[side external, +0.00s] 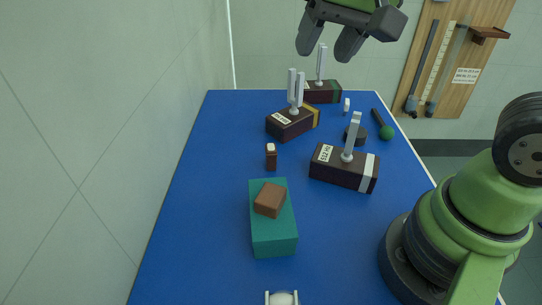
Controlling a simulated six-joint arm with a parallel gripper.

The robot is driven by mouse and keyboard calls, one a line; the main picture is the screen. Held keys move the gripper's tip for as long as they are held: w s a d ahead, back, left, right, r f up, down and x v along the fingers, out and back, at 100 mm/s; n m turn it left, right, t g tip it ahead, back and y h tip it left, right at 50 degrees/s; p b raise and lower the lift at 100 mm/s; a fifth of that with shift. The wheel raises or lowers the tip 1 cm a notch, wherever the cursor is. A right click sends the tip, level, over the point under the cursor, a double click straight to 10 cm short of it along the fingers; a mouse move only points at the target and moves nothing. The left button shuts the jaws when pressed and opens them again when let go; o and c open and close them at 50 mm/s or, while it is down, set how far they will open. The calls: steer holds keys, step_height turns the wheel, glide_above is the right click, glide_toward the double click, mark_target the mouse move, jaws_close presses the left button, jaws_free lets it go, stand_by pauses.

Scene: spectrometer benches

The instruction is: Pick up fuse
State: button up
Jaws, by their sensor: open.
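My gripper (328,48) is at the top of the side external view, above the far end of the blue table. Its two dark fingers point down and stand apart, with nothing between them. I cannot tell for sure which item is the fuse. A small pale piece with a rounded middle between two upright ends (281,298) is cut off by the bottom edge, far from my gripper. A small dark brown piece with a white top (271,156) stands mid-table. A tiny whitish piece (346,106) stands near the far end.
Tuning forks stand upright on dark boxes (343,171) (290,124) (323,92). A teal block (273,240) carries a brown block (270,200). A dark round piece (355,132) and green-headed mallet (387,132) lie right. The blue table (205,215) is clear along its left side.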

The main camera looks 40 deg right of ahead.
steer(key=m+g+h, duration=0.1)
steer(key=g, duration=0.1)
glide_toward(271, 147)
steer(key=shift+m+g+h, duration=0.3)
steer(key=shift+m+g, duration=0.1)
steer(key=shift+g, duration=0.2)
steer(key=f, duration=0.1)
steer(key=w+f, duration=0.1)
steer(key=f, duration=0.3)
steer(key=shift+w+a, duration=0.25)
steer(key=shift+w, duration=0.1)
steer(key=f, duration=0.3)
steer(key=d+f, duration=0.1)
steer(key=f, duration=0.1)
steer(key=shift+w+f, duration=0.25)
steer(key=shift+f, duration=0.05)
steer(key=shift+c, duration=0.2)
jaws_close()
